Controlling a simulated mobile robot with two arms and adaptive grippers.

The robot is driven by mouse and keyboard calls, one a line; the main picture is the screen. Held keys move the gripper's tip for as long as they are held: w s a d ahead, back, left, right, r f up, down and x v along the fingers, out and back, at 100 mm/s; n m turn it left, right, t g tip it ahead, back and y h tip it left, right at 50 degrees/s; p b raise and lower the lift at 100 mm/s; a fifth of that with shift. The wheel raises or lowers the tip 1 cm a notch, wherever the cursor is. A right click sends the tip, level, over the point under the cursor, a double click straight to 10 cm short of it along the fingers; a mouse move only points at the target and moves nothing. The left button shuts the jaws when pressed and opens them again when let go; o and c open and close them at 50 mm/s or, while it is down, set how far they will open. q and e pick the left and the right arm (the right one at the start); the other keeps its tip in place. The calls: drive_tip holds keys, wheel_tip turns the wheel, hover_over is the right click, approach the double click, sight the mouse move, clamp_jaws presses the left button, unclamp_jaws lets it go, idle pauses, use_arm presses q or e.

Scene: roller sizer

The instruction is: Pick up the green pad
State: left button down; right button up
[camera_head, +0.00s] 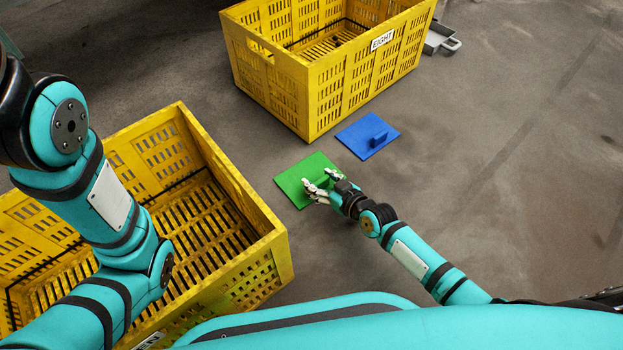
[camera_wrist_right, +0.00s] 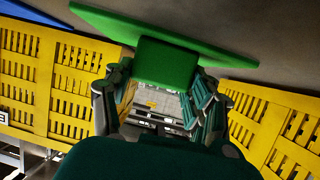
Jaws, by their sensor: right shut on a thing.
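The green pad (camera_head: 294,184) is a flat square plate with a block-shaped handle. In the head view it is at or close to the grey floor, between two yellow crates; I cannot tell whether it is lifted. My right gripper (camera_head: 317,188) reaches it from the lower right and is shut on the handle. In the right wrist view the green handle (camera_wrist_right: 165,62) sits between the fingers of my right gripper (camera_wrist_right: 160,92), with the plate (camera_wrist_right: 118,25) beyond. The fingers partly cover the handle in the head view. My left arm shows at the left, but its gripper is out of view.
A blue pad (camera_head: 362,142) with a handle lies on the floor, up and right of the green pad. A yellow crate labelled EIGHT (camera_head: 318,97) stands behind. Another yellow crate (camera_head: 258,262) stands at the left, close to the green pad.

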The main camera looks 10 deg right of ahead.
drive_tip(key=c, duration=0.4)
drive_tip(key=shift+r, duration=0.1)
